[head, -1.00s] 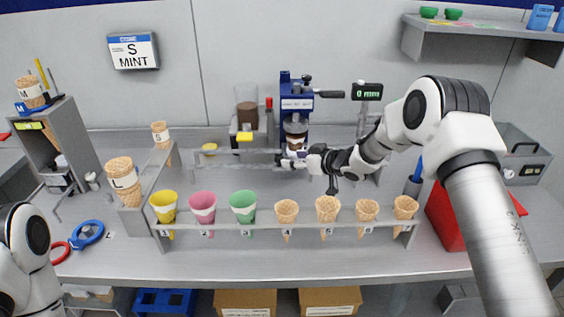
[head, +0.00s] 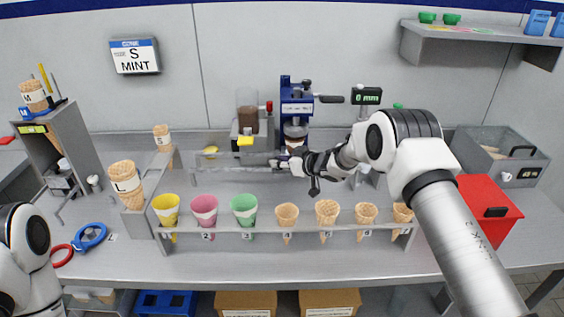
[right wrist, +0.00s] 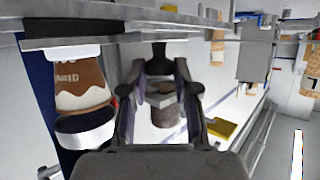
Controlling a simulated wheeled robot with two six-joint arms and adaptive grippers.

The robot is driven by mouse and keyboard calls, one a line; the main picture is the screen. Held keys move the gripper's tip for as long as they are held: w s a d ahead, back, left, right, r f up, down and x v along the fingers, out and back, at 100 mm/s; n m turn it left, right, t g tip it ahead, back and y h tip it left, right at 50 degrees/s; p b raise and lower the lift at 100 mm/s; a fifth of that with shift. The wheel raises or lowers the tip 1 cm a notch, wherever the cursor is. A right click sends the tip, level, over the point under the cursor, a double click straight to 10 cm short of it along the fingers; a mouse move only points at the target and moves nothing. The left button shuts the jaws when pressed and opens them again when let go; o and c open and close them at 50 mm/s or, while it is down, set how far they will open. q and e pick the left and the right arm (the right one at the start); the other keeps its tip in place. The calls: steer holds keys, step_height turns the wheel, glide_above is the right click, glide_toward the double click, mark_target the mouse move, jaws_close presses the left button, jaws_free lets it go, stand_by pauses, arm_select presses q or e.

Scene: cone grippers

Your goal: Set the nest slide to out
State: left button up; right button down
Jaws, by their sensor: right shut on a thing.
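My right gripper (head: 281,163) is at the front of the blue press (head: 297,108) at the back of the counter. In the right wrist view, its fingers (right wrist: 163,92) are closed about a small grey piece (right wrist: 163,98). I take this for the nest slide's handle, but its shape is mostly hidden. A brown and white cup (head: 295,140) stands in the press; it also shows in the right wrist view (right wrist: 80,85). The slide's position cannot be read clearly. My left gripper is out of view; only part of that arm shows at the left edge.
A front rack (head: 268,230) holds yellow, pink and green cups and several bare cones. A rail (head: 225,170) runs left of my right gripper. A brown-filled hopper (head: 247,120) stands left of the press. A green display (head: 367,96) reads 0 mm. A red box (head: 488,205) stands right.

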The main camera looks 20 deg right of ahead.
steer(key=w+a+b, duration=0.1)
steer(key=w+a, duration=0.2)
steer(key=a, duration=0.9)
steer(key=shift+w+a, duration=0.15)
steer(key=shift+w, duration=0.1)
steer(key=c, duration=0.8)
jaws_free()
steer(key=shift+w+f, duration=0.1)
steer(key=shift+c, duration=0.2)
steer(key=v, duration=1.2)
steer(key=shift+c, duration=0.2)
